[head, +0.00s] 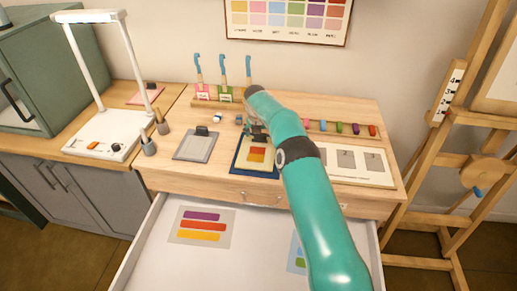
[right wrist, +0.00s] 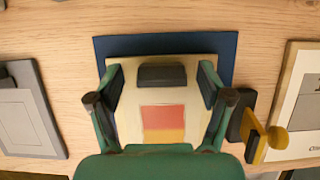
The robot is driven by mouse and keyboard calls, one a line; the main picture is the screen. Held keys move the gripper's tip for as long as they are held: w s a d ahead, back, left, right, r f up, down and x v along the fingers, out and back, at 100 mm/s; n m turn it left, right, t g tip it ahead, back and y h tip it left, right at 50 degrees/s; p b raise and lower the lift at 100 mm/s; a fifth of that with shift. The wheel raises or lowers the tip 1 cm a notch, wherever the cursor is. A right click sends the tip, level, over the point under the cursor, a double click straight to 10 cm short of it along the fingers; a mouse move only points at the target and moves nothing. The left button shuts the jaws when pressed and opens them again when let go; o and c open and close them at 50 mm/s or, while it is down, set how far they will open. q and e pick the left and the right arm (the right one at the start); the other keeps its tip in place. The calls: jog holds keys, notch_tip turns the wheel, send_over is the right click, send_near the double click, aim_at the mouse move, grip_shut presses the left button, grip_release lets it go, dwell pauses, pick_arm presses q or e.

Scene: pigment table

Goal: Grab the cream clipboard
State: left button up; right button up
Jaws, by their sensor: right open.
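The cream clipboard (head: 243,158) lies on a dark blue mat (head: 237,168) at the middle of the wooden desk. It bears red and orange-yellow color blocks. In the right wrist view the cream clipboard (right wrist: 130,120) has a dark clip (right wrist: 162,76) at its far end, and blue mat (right wrist: 165,43) shows around it. My right gripper (right wrist: 160,95) is open over the clipboard, one finger toward each side edge, with the clip between them. I cannot tell whether the fingers touch it. In the head view my right gripper (head: 256,133) partly hides the clipboard. My left gripper is out of view.
A grey clipboard (head: 197,144) lies to the left. A pale board with grey squares (head: 372,164) lies to the right, below a row of colored pieces (head: 340,128). A rack with blue-topped tools (head: 213,103) stands behind. An open drawer (head: 165,255) holds color cards.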

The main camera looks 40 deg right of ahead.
jog(key=c, duration=1.3)
jog(key=shift+c, duration=0.2)
jog(key=shift+r, duration=0.15)
